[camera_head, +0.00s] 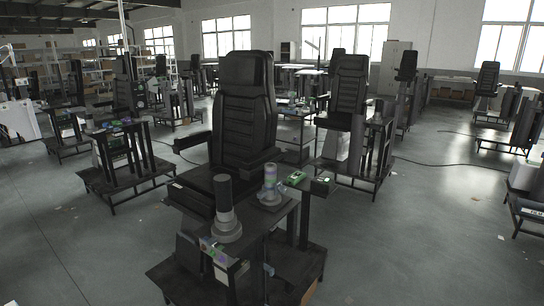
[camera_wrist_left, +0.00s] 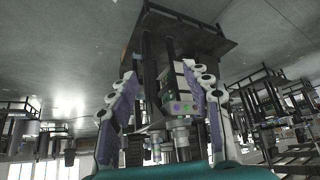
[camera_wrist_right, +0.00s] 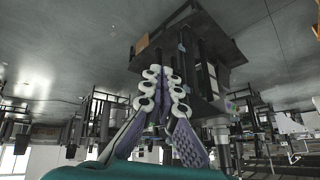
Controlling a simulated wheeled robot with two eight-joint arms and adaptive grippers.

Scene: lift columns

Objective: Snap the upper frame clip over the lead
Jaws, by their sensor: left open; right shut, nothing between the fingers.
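The nearest lift-column stand (camera_head: 283,218) is in front of the black chair in the head view. It carries a dark upright column (camera_head: 223,192) on a grey base and a shorter pale column (camera_head: 270,182). I cannot make out the upper frame clip or the lead on it. My left gripper (camera_wrist_left: 160,76) is open and empty, with an upside-down stand (camera_wrist_left: 182,28) beyond its spread fingers. My right gripper (camera_wrist_right: 164,74) is shut and empty, apart from the stand (camera_wrist_right: 222,48) beyond it. Neither gripper shows in the head view.
A black chair (camera_head: 245,112) stands close behind the nearest stand. More chairs and stands fill the hall behind. The grey floor (camera_head: 440,230) is open at right and at left front.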

